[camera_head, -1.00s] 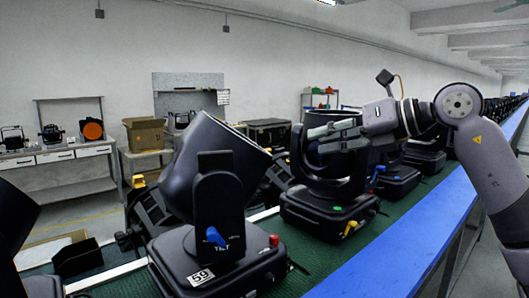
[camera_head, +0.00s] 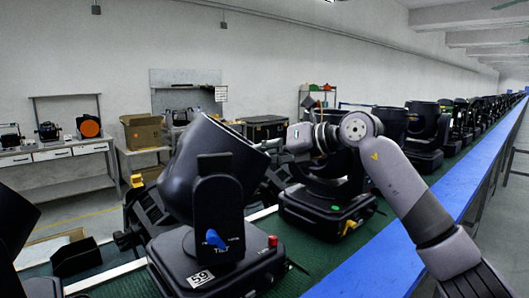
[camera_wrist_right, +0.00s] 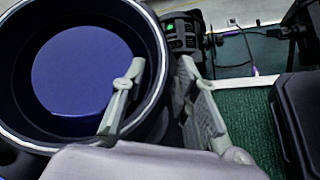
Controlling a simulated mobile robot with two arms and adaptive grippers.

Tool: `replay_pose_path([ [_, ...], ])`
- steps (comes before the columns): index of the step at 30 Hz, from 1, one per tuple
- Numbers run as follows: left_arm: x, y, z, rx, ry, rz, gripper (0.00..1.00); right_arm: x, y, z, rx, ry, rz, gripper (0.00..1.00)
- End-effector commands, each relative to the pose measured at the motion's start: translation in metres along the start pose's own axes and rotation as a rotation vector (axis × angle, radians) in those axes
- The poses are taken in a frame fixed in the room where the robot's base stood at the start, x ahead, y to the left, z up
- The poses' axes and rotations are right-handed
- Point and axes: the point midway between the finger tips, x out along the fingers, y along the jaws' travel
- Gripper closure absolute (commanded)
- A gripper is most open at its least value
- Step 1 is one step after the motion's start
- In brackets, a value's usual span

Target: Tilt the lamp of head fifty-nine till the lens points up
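Head fifty-nine is the near black moving head, with the label 59 (camera_head: 200,278) on its base (camera_head: 225,262). Its lamp (camera_head: 200,160) is tilted, with the open end toward the upper right. A blue TILT knob (camera_head: 215,239) is on the yoke arm (camera_head: 219,200). My right gripper (camera_head: 264,146) is at the lamp's right rim. In the right wrist view the gripper (camera_wrist_right: 160,72) is open, one finger over the barrel's mouth and one outside the rim (camera_wrist_right: 156,45). The blue lens (camera_wrist_right: 80,70) shows inside. Contact with the rim cannot be told. My left gripper is not in view.
A second moving head (camera_head: 325,208) stands just behind, under my right forearm. More heads line the green conveyor (camera_head: 320,255) into the distance. A blue rail (camera_head: 390,250) edges the belt. Part of another dark lamp (camera_head: 12,228) is at the left edge.

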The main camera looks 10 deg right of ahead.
Motion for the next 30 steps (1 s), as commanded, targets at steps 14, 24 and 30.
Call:
replay_pose_path([
  [14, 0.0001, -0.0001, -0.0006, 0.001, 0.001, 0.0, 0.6, -0.0003, -0.0001, -0.0002, 0.0, 0.001, 0.0, 0.95],
  [24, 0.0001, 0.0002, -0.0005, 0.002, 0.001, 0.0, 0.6, -0.0004, 0.0, -0.0002, 0.001, 0.001, 0.0, 1.0],
  [30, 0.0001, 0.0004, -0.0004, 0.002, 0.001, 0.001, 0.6, -0.0004, 0.0001, -0.0001, 0.002, 0.001, 0.001, 1.0],
])
